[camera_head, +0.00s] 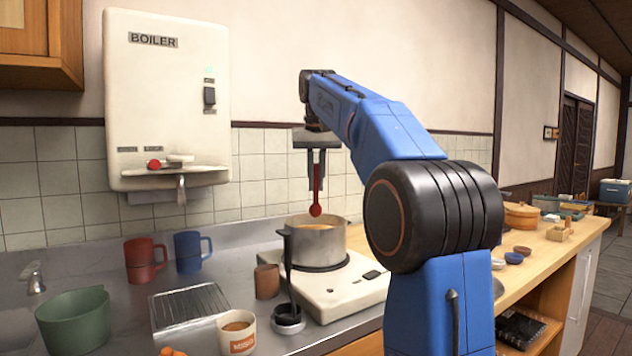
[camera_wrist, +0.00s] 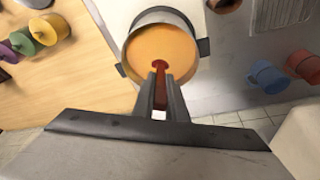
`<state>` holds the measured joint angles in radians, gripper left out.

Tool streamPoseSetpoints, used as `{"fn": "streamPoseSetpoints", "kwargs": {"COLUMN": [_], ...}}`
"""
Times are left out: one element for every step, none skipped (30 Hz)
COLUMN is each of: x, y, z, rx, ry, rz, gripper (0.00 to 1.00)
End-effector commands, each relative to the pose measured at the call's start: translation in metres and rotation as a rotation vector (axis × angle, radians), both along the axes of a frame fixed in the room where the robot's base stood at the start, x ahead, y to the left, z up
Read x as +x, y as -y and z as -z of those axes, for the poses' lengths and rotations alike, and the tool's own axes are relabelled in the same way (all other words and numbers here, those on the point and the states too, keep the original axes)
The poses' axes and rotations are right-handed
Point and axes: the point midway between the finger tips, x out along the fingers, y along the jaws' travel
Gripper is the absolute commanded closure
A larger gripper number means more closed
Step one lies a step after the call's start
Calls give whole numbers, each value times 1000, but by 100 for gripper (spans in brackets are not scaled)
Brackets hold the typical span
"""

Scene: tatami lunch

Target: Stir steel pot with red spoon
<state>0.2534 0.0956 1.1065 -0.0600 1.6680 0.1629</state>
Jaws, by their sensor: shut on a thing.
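My gripper (camera_head: 316,165) is shut on the red spoon (camera_head: 316,200), which hangs bowl-down. In the head view the spoon's bowl shows just above the rim of the steel pot (camera_head: 318,244). The pot stands on a white cooker and holds orange-brown soup. In the wrist view my gripper (camera_wrist: 160,78) points toward the pot (camera_wrist: 130,55), and the spoon's red bowl (camera_wrist: 160,64) shows over the near part of the soup. The spoon appears above the soup rather than in it.
A black ladle (camera_head: 287,275) stands upright in a small holder in front of the pot. A brown cup (camera_head: 267,282), wire rack (camera_head: 188,305), white mug (camera_head: 236,332), red mug (camera_head: 146,261), blue mug (camera_head: 190,252) and green bucket (camera_head: 75,322) stand left. A boiler (camera_head: 165,90) hangs behind.

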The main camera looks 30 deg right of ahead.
Motion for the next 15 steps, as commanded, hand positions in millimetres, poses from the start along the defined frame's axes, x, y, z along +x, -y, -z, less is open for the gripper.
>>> {"fn": "streamPoseSetpoints", "kwargs": {"x": [0, 0, 0, 1, 1, 1, 0, 0, 1, 1, 1, 1, 1, 1, 1], "y": [0, 0, 0, 0, 0, 0, 0, 0, 0, 0, 0, 0, 0, 0, 0], "z": [-1, -3, -5, -8, -10, -14, -16, -18, -22, -24, -26, -29, -32, -34, -38], "rx": [0, 0, 0, 0, -1, -1, 0, 0, -1, 0, 0, 0, 0, -1, -1], "ry": [0, 0, 0, 1, 2, 2, 1, 1, 2, 1, 1, 1, 1, 2, 2], "rz": [0, 0, 0, 0, 0, 0, 0, 0, 0, 0, 0, 0, 0, 0, 0], "gripper": [100, 100, 100, 100, 100, 100, 100, 100, 100, 100, 100, 100, 100, 100, 100]}}
